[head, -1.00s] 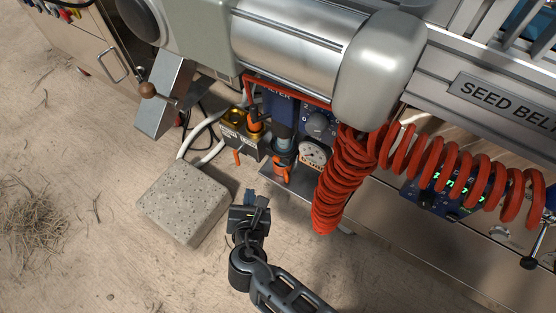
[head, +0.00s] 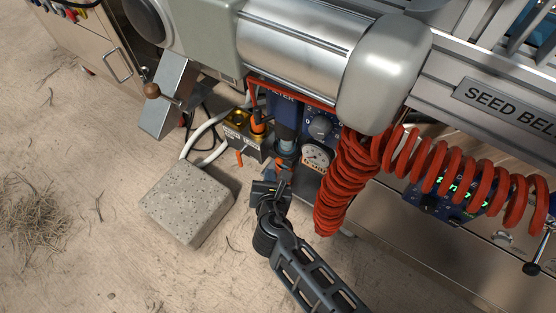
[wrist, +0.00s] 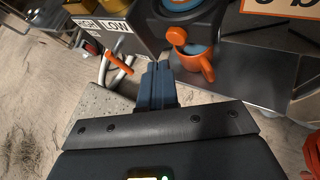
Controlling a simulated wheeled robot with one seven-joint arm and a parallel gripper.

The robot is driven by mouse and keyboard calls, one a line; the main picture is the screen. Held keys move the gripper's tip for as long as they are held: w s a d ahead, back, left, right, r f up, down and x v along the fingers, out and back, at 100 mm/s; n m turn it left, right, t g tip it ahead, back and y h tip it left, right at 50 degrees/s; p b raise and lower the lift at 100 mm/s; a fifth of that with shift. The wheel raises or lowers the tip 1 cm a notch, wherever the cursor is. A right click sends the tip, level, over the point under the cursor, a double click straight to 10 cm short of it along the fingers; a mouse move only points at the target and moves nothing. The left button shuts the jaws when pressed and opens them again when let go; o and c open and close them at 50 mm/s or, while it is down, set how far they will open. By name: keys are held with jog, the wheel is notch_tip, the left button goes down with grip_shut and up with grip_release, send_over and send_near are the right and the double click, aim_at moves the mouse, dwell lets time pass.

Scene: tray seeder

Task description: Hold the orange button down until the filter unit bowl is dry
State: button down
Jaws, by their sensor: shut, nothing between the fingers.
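The filter unit (head: 283,98) hangs under the machine, its bowl (head: 286,132) below the label; I cannot tell the water level in it. In the wrist view the orange button (wrist: 177,36) sits on the dark fitting at the unit's lower end. An orange cup (wrist: 207,68) stands just under and behind it. My gripper (wrist: 157,72) is shut and empty, its blue fingers pointing at the unit, with tips below and left of the button and seemingly apart from it.
A box marked HIGH and LOW (wrist: 112,28), with an orange lever (wrist: 119,63), stands close left of the fingers. A pressure gauge (head: 317,156) and red coiled hose (head: 345,185) are close on the right. A stone block (head: 187,203) lies on the floor at left.

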jog(key=shift+w+d, duration=0.3)
jog(key=shift+w, duration=0.1)
dwell(1.9)
jog(key=shift+w+d, duration=0.25)
jog(key=shift+w, duration=0.05)
jog(key=shift+w+d+p, duration=0.3)
jog(key=shift+w+p, duration=0.05)
jog(key=shift+p, duration=0.05)
dwell(2.3)
jog(key=shift+s+a, duration=0.1)
dwell(1.3)
jog(key=shift+s+a, duration=0.45)
jog(key=shift+s, duration=0.1)
jog(key=shift+s+a, duration=0.8)
jog(key=shift+s, duration=0.2)
jog(key=shift+s+a, duration=0.75)
jog(key=shift+s, duration=0.25)
